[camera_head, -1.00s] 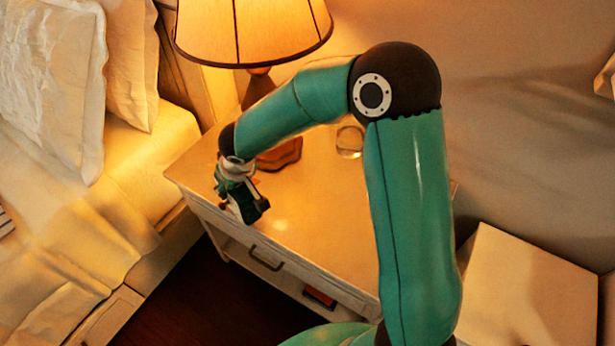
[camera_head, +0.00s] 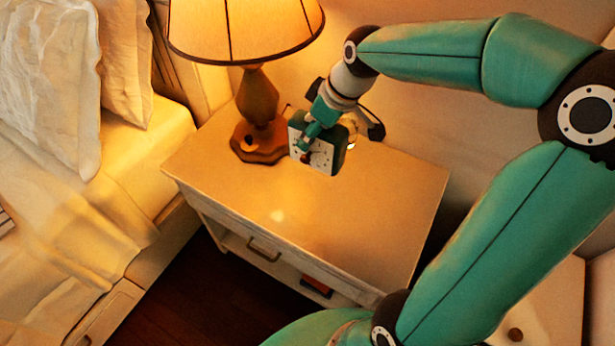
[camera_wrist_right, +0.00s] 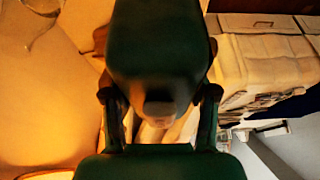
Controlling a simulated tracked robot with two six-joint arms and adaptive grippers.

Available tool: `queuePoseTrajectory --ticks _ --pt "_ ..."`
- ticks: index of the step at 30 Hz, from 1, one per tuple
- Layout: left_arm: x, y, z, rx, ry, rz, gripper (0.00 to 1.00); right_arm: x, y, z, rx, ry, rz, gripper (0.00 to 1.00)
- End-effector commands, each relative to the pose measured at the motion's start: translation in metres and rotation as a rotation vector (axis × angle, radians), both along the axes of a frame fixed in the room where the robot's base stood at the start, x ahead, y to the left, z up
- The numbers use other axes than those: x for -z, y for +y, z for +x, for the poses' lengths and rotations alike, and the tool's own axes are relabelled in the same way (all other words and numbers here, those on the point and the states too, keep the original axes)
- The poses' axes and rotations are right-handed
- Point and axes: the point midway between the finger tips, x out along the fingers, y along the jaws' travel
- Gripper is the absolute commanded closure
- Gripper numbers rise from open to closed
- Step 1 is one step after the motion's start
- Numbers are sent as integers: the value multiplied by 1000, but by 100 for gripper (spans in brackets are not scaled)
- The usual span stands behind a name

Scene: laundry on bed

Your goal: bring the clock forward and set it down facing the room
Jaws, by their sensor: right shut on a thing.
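The clock (camera_head: 324,158) is a dark green box with a pale square face, at the back of the nightstand (camera_head: 250,205) just right of the lamp base. Its face points toward the front left in the head view. My right gripper (camera_head: 313,133) is shut on it, coming from behind and above. I cannot tell whether the clock touches the top. In the right wrist view the clock's dark body (camera_wrist_right: 160,40) fills the space between the fingers of my right gripper (camera_wrist_right: 160,105). My left gripper is not in view.
A lit lamp (camera_head: 258,100) stands close left of the clock. A glass (camera_wrist_right: 40,18) shows in the right wrist view. The front and right of the nightstand top are clear. The bed (camera_head: 90,215) lies to the left. A red item (camera_head: 317,287) sits on the shelf below.

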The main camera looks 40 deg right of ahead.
Motion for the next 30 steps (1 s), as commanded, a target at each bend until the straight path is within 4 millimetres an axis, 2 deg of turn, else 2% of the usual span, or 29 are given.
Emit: queuePoseTrajectory --ticks 1,9,13,16,23,30 --pt "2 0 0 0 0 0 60 14 0 -1 2 7 2 97" --pt "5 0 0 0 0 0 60 85 0 -1 2 8 3 97" --pt "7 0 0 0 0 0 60 114 0 -1 2 6 1 97" --pt "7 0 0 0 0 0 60 129 0 0 1 4 0 97" --pt "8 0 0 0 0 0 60 144 0 0 1 2 1 97" --pt "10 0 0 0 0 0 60 176 0 0 2 3 0 97"
